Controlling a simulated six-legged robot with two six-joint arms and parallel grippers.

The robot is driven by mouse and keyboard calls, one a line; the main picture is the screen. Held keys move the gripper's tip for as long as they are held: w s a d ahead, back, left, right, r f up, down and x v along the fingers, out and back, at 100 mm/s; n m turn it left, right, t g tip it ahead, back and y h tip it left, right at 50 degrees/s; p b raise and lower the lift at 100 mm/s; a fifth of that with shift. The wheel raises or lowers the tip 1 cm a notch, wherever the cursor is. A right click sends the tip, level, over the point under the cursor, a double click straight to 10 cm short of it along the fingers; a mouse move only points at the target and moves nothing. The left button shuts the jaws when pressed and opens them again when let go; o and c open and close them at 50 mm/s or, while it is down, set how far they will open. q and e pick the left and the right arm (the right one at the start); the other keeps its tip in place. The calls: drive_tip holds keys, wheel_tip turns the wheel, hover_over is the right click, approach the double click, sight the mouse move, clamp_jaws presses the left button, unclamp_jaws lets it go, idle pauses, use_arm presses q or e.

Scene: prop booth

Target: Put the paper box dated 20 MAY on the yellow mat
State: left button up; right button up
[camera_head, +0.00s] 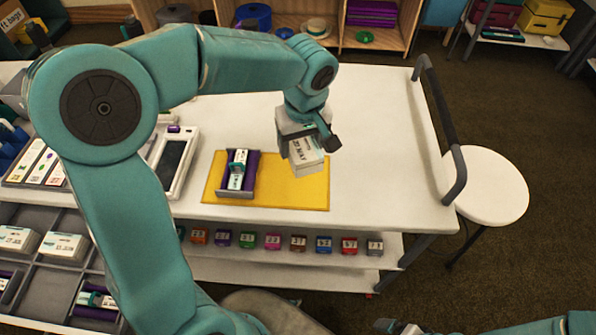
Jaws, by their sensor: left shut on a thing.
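My left gripper (308,138) is shut on a white paper box (308,163) whose printed date reads 20 MAY. The box is tilted and appears held over the far right part of the yellow mat (300,195); I cannot tell its exact height. The gripper hides the upper part of the box. A grey tray (222,189) with purple sides and a small white-and-teal item inside stands on the mat's left half. Part of my right arm's end (400,327) shows at the bottom edge, cut off, so its jaws are unclear.
A framed dark panel (173,163) lies left of the mat. More white dated boxes (62,246) sit in a dark compartment tray at lower left. A shelf below holds several coloured numbered blocks (273,241). The white tabletop (375,150) right of the mat is clear, up to a dark rail (440,125).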

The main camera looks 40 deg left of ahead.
use_arm(q)
wheel_tip(320, 180, down, 10)
drive_tip(key=shift+r, duration=0.15)
idle(0.3)
drive_tip(key=shift+b, duration=0.4)
drive_tip(key=o, duration=0.7)
drive_tip(key=shift+c, duration=0.2)
